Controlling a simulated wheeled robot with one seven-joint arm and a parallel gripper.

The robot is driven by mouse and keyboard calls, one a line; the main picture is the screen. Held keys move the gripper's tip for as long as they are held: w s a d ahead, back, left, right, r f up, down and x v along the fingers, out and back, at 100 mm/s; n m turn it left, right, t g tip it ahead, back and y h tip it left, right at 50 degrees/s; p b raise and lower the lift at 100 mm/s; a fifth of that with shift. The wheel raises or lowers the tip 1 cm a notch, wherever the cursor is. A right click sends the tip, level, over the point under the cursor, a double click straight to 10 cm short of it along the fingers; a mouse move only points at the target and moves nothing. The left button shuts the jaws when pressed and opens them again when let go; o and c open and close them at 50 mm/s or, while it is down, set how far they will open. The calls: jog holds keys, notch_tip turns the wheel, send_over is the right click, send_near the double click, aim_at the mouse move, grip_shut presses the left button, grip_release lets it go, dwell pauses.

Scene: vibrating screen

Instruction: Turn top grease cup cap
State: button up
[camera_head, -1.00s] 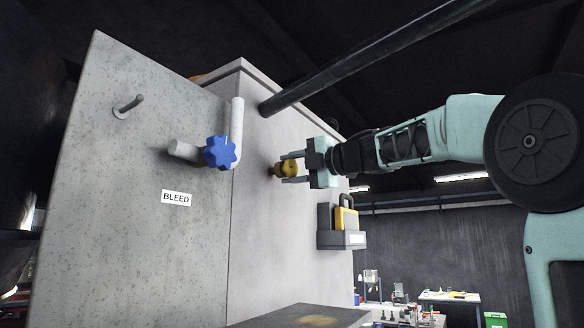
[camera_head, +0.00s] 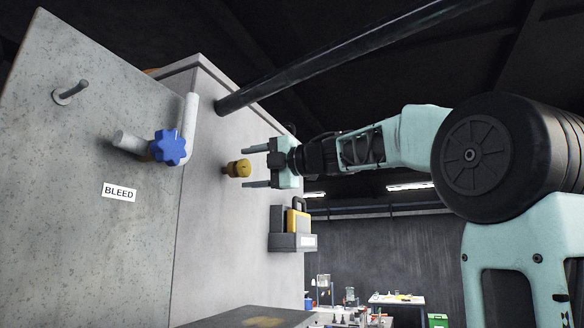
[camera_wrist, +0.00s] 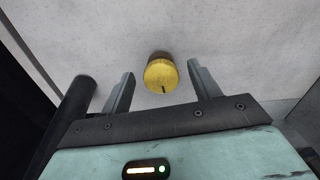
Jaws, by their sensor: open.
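The yellow grease cup cap (camera_head: 239,168) sticks out from the side face of the grey housing in the head view. It also shows in the wrist view (camera_wrist: 161,75), round, with a dark mark near its lower rim. My gripper (camera_head: 256,167) is open and points at the cap, its two fingers apart above and below the cap's level. In the wrist view my gripper (camera_wrist: 160,82) has one finger on each side of the cap, with clear gaps. The cap appears beyond the fingertips, and neither finger touches it.
A dark pipe (camera_head: 330,65) slopes above my gripper. A blue star knob (camera_head: 168,148) and a BLEED label (camera_head: 119,192) are on the left panel. A holder with a yellow padlock (camera_head: 298,222) is mounted below my gripper. Workbenches (camera_head: 396,299) stand far behind.

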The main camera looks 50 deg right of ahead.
jog(key=b+v, duration=0.5)
jog(key=v, duration=1)
jog(key=shift+s+b, duration=0.15)
jog(key=shift+b, duration=0.2)
